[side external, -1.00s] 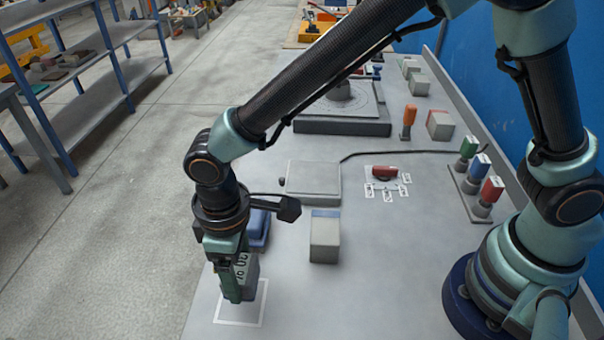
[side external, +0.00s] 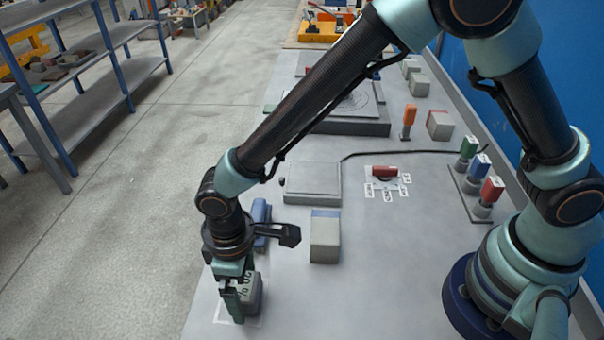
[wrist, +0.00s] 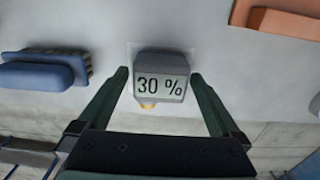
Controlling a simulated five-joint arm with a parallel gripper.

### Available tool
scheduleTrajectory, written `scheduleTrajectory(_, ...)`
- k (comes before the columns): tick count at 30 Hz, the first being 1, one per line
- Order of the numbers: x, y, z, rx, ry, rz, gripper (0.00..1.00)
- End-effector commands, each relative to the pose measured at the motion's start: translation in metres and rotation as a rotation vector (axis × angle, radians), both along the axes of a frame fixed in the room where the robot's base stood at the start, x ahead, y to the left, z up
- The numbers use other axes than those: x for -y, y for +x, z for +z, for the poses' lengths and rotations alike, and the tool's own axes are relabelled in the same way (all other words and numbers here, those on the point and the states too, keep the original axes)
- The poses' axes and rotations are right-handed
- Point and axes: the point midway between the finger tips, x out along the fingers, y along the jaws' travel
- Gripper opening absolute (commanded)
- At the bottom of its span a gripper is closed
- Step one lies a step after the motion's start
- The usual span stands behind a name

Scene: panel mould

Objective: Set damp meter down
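The damp meter (side external: 254,294) is a grey block with a dark "30 %" reading that shows clearly in the wrist view (wrist: 161,87). It stands upright on the white-outlined square (side external: 253,322) at the near left edge of the bench. My gripper (side external: 238,308) is low around the meter. In the wrist view, my gripper (wrist: 160,75) is open, with one finger on each side of the meter and a narrow gap at both sides. The meter's lower part is partly hidden by a finger in the side view.
A blue-backed brush-like tool (side external: 261,222) lies just behind the meter, and a grey block with a blue top (side external: 325,240) stands to its right. A flat grey box (side external: 313,181) is farther back. The bench (side external: 400,280) is clear between the block and my base.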

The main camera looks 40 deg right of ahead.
Motion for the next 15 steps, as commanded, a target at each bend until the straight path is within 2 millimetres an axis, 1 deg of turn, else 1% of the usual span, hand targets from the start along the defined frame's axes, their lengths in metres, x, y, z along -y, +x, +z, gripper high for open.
scheduleTrajectory(5, 0.0, 0.0, 0.0, 0.0, 0.0, 0.0, 1.0)
scheduleTrajectory(8, 0.0, 0.0, 0.005, 0.001, 0.001, 0.0, 1.0)
scheduleTrajectory(11, -0.001, 0.001, 0.016, 0.003, 0.003, 0.0, 1.0)
scheduleTrajectory(15, -0.001, 0.001, 0.043, 0.004, 0.004, 0.0, 1.0)
